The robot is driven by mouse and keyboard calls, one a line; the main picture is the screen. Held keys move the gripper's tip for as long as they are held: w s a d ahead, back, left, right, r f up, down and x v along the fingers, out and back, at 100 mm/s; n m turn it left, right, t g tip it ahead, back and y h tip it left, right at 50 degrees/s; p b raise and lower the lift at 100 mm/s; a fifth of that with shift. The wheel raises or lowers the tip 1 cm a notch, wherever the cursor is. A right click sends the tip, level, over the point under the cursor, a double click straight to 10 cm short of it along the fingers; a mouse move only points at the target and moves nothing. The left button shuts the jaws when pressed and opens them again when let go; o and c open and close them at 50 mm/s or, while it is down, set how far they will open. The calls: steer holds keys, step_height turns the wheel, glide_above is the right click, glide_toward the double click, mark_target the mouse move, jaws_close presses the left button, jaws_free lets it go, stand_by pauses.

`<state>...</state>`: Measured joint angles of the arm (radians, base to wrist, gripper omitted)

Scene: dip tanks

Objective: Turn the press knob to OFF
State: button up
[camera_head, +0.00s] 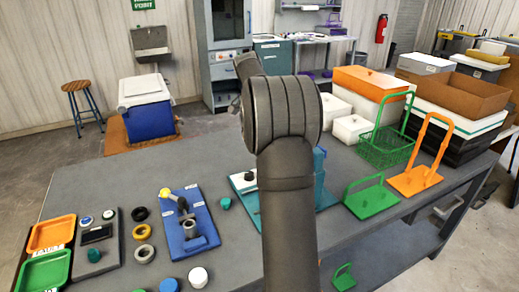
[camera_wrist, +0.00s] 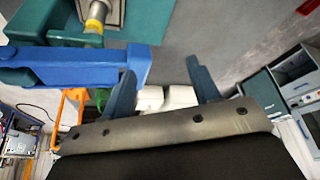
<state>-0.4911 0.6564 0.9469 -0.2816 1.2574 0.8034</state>
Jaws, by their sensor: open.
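A teal fixture (camera_head: 320,165) stands on the bench, mostly hidden behind my arm. A dark knob-like part with a white base (camera_head: 249,176) shows at its left side. I cannot tell for certain that this is the press knob, and its setting is not readable. My gripper (camera_wrist: 163,88) shows in the wrist view with two blue-grey fingers spread apart and nothing clearly between them. A blue bar (camera_wrist: 70,68) lies close to the left finger, and a grey cylinder with a yellow band (camera_wrist: 95,18) is beyond it. In the head view my gripper is hidden behind my arm.
A blue board (camera_head: 190,240) with a yellow-tipped lever stands left of my arm. Orange (camera_head: 51,234) and green (camera_head: 44,271) trays lie at the far left. A green basket (camera_head: 385,157), a green stand (camera_head: 370,203) and an orange stand (camera_head: 416,182) are on the right.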

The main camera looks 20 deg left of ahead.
steer(key=s+a+f, duration=0.7)
steer(key=s, duration=0.1)
steer(key=x, duration=1.7)
steer(key=shift+s+f, duration=0.1)
steer(key=shift+f, duration=0.05)
steer(key=c, duration=1)
